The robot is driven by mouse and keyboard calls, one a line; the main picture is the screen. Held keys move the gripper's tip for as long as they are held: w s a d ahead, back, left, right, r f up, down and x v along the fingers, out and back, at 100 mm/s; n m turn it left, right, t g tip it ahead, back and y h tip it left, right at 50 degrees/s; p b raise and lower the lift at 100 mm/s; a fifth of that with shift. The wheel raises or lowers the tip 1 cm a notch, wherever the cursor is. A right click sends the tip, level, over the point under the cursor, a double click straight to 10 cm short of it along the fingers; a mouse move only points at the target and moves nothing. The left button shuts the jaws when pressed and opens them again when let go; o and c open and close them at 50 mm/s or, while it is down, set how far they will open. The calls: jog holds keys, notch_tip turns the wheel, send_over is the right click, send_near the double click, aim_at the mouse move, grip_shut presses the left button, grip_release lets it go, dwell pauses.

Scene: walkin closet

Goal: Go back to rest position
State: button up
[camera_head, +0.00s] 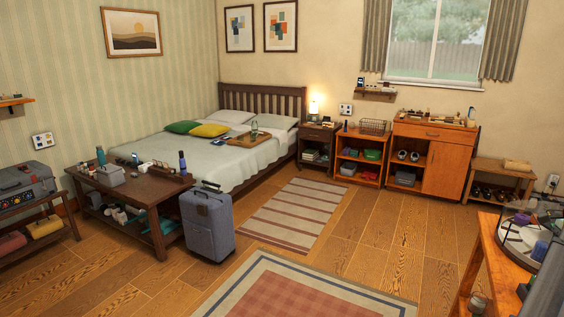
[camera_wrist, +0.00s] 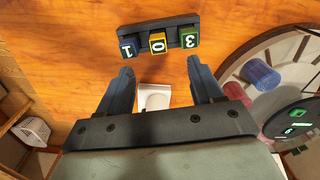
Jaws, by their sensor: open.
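My gripper (camera_wrist: 160,68) is open in the wrist view, its two dark fingers spread over an orange-brown wooden surface (camera_wrist: 85,40). Nothing is held between the fingers. A small white object (camera_wrist: 155,98) shows beyond the gap between them, partly hidden by the gripper body. I cannot tell how high the fingers are above it. In the head view my gripper cannot be made out clearly.
A dark holder (camera_wrist: 158,25) with number blocks lies ahead of the fingers. A round tray or clock-like disc (camera_wrist: 290,55) with a blue cylinder (camera_wrist: 262,75) is at right. In the head view, a grey suitcase (camera_head: 207,225) stands beside a dark table; open floor (camera_head: 390,255) lies in the middle.

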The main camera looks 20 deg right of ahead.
jog(key=w+a+f+n+g+y, duration=0.1)
jog(key=w+a+f+n, duration=0.2)
jog(key=w+a+f, duration=0.6)
jog(key=w+a+f+n, duration=0.3)
jog(key=w+a+f, duration=0.1)
jog(key=a+f, duration=0.9)
jog(key=w+a+f+n+g+y, duration=0.1)
jog(key=w+a+f+n, duration=0.2)
jog(key=w+a+f, duration=0.7)
jog(key=s+a+f+n+g, duration=0.1)
jog(key=s+a+f+n, duration=0.25)
jog(key=a+f, duration=0.5)
jog(key=s+a+f+n+g, duration=0.15)
jog(key=s+a+f, duration=0.4)
jog(key=a, duration=0.65)
jog(key=s+a+f+n, duration=0.3)
jog(key=a+f, duration=0.4)
jog(key=a, duration=0.4)
jog(key=s+a+f+n+g+h, duration=0.1)
jog(key=s+a+f+n, duration=0.1)
jog(key=s+a, duration=0.4)
jog(key=s+a+f+n+g+h, duration=0.1)
jog(key=s+a+f+n, duration=0.2)
jog(key=s+a, duration=0.4)
jog(key=s+n, duration=0.1)
jog(key=s, duration=0.5)
jog(key=shift+f+n, duration=0.3)
jog(key=shift+n, duration=0.1)
